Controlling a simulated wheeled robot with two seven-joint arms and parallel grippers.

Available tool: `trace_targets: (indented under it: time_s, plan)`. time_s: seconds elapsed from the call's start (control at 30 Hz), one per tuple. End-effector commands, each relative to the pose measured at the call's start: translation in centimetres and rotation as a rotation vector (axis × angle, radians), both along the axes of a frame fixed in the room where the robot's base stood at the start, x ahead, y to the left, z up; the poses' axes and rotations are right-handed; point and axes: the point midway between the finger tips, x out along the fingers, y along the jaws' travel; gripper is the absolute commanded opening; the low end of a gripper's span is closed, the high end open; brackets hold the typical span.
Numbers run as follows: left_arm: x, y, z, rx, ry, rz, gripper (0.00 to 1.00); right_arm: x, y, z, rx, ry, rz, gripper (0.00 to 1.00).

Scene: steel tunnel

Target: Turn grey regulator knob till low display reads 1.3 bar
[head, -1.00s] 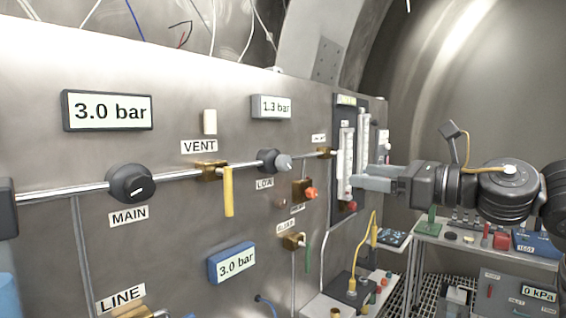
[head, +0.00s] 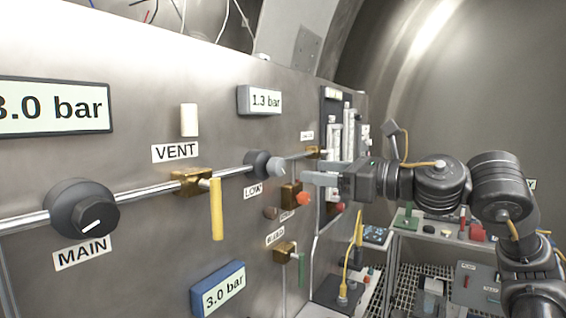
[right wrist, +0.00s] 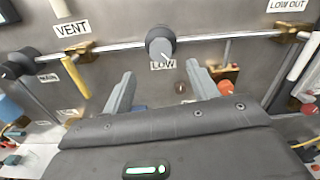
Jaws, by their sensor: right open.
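The grey regulator knob (head: 266,165) sits on the horizontal pipe above the LOW label (head: 253,191). The low display (head: 265,100) above it reads 1.3 bar. My right gripper (head: 312,172) is open and empty, a little to the right of the knob and apart from it. In the right wrist view the knob (right wrist: 160,43) shows beyond and between the open fingers (right wrist: 160,85), with its pale pointer line visible. My left gripper is not in view.
Along the panel are the black MAIN knob (head: 82,210), the yellow VENT lever (head: 216,208) and an orange-red knob (head: 303,198) on a brass valve. Two other displays read 3.0 bar. A shelf with several items (head: 440,232) stands at the right.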

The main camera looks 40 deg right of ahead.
Motion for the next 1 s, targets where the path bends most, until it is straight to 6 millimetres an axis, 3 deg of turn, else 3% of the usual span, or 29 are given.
trace_targets:
  time_s: [0.03, 0.2, 0.5, 1.0]
  plan:
    - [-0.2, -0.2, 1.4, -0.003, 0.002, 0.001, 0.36, 0.9, 0.3, 0.5, 0.001, 0.009, 0.0, 0.59]
    - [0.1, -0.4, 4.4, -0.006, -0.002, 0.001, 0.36, 4.0, 1.1, 0.8, 0.003, 0.007, -0.001, 0.59]
    - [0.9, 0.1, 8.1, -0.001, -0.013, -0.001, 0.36, 7.3, 2.1, 0.6, 0.007, 0.0, -0.002, 0.59]
    - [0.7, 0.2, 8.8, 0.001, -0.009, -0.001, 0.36, 8.5, 2.5, 0.0, 0.001, 0.0, -0.003, 0.59]
